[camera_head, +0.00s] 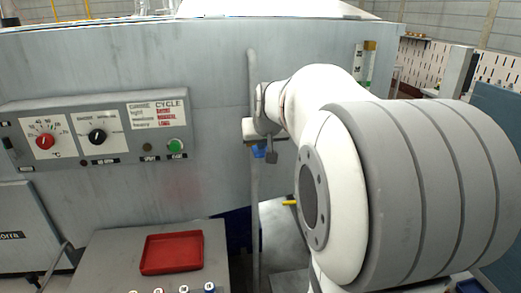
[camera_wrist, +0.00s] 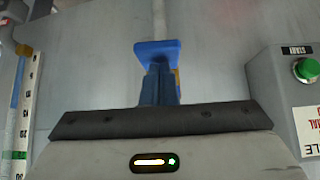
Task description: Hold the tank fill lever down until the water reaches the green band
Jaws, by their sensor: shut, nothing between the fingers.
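My gripper (camera_wrist: 158,88) is shut, its blue fingers together with nothing between them. In the head view its blue tip (camera_head: 258,150) shows in front of the tank, close to a thin vertical pipe. A small yellow piece (camera_wrist: 178,76) shows behind the fingers in the wrist view; I cannot tell whether it is the fill lever or whether the fingers touch it. The level scale (camera_wrist: 27,105) stands at the left there, with a green band (camera_wrist: 15,155) and a small blue patch near its upper end. The scale also shows in the head view (camera_head: 358,62). The water level is unclear.
A control panel (camera_head: 100,118) with red and black knobs and a green button (camera_head: 176,146) is left of my gripper. A red tray (camera_head: 172,252) sits on a grey bench below. The vertical pipe (camera_head: 254,210) runs down the tank wall.

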